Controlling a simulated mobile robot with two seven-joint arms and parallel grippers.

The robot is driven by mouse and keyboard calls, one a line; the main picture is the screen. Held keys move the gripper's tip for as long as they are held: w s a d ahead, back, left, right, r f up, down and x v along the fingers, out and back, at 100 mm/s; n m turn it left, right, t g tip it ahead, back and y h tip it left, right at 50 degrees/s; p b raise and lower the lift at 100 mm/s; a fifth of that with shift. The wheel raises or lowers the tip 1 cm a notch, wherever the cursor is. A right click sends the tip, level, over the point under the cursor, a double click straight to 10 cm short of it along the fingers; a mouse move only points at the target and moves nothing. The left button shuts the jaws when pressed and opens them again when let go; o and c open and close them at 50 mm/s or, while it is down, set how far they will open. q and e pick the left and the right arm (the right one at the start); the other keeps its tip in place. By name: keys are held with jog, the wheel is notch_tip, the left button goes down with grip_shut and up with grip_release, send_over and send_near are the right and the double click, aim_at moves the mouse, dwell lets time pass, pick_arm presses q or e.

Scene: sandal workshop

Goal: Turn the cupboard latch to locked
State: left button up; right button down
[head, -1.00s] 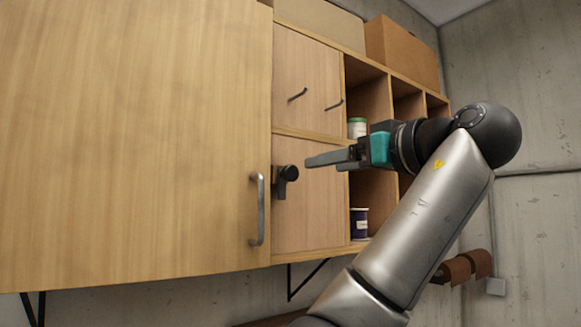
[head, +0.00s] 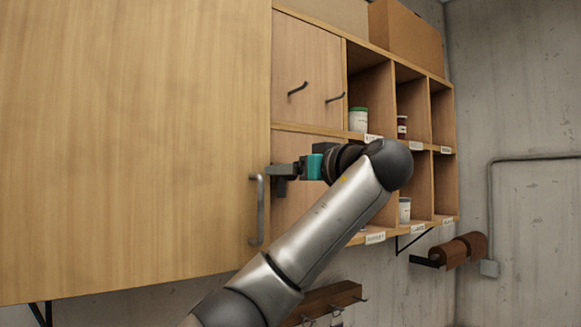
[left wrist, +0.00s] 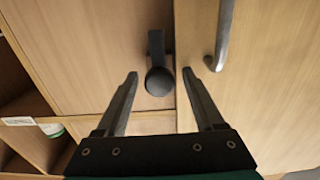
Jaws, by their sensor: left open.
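The cupboard latch (head: 280,188) is a dark piece on the narrow panel, right beside the big door's edge. My left gripper (head: 286,170) is at it and hides much of it in the head view. In the left wrist view, the latch's round black knob (left wrist: 159,82) sits between the fingertips of my open left gripper (left wrist: 160,75), with a gap on each side. A dark bar (left wrist: 156,43) runs from the knob toward the top of that picture, beside the door seam. My right gripper is in neither view.
The large cupboard door (head: 130,140) has a grey vertical handle (head: 260,212), close to the latch; it also shows in the left wrist view (left wrist: 223,35). To the right are open cubbies with a green-lidded jar (head: 358,119) and a white cup (head: 404,210). A hook rail (head: 325,301) hangs below.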

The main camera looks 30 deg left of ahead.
pick_arm(q)
grip_shut()
dwell(0.5)
